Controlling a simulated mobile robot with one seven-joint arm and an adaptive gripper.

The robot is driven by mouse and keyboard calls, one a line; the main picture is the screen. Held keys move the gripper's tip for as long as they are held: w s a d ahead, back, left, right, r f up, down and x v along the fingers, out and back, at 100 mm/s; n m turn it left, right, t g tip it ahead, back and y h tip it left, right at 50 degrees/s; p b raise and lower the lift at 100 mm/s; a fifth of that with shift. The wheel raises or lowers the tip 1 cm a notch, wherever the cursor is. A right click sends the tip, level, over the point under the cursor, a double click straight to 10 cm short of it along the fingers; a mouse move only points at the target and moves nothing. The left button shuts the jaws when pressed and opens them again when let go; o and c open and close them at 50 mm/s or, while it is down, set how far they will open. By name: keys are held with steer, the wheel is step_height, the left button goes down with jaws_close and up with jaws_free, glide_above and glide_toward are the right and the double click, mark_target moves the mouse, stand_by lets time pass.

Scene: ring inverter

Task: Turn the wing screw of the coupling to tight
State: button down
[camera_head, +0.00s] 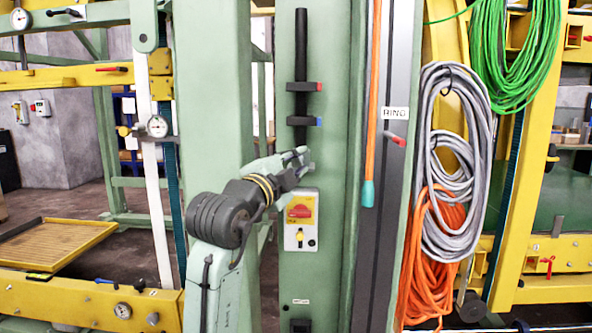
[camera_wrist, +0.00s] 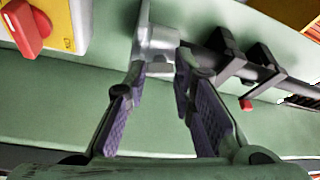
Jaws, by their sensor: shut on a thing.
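The coupling (camera_wrist: 157,42) is a grey metal fitting on the green post, near the top middle of the wrist view. A small grey flat part, apparently its wing screw (camera_wrist: 158,69), shows between my fingertips. My gripper (camera_wrist: 160,66) is shut on this part, with one purple-padded finger on each side. In the head view my gripper (camera_head: 304,158) is at the post, at the lower end of a black pipe (camera_head: 301,45) and above a switch box. There my gripper hides the coupling. I cannot tell how far the screw is turned.
The switch box (camera_head: 300,238) with a red knob (camera_head: 299,211) sits just below my gripper; the knob also shows in the wrist view (camera_wrist: 27,28). Clamps with red (camera_head: 319,87) and blue (camera_head: 319,121) tabs hold the pipe. An orange rod (camera_head: 370,90) hangs to the right.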

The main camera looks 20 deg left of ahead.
steer(key=m, duration=0.1)
steer(key=m+g, duration=0.1)
steer(key=m, duration=0.1)
steer(key=m+g, duration=0.1)
steer(key=m, duration=0.1)
steer(key=shift+r, duration=0.3)
steer(key=m+g+p, duration=0.1)
steer(key=m, duration=0.3)
steer(key=shift+r+g+y+p, duration=0.2)
steer(key=shift+g+y+p, duration=0.15)
steer(key=shift+g+y, duration=0.05)
steer(key=m+y+p, duration=0.1)
steer(key=m, duration=0.1)
steer(key=m+g, duration=0.1)
steer(key=m, duration=0.1)
steer(key=shift+d+r+y+p, duration=0.1)
steer(key=shift+d+y+p, duration=0.1)
steer(key=shift+y+p, duration=0.2)
steer(key=m+y, duration=0.1)
steer(key=m, duration=0.1)
steer(key=m+g+y+p, duration=0.1)
steer(key=m, duration=0.1)
steer(key=shift+w+d+g+p, duration=0.1)
steer(key=shift+d+g+p, duration=0.05)
steer(key=shift+g+p, duration=0.15)
steer(key=shift+y, duration=0.3)
steer(key=c, duration=1.4)
jaws_free()
steer(key=shift+o, duration=0.2)
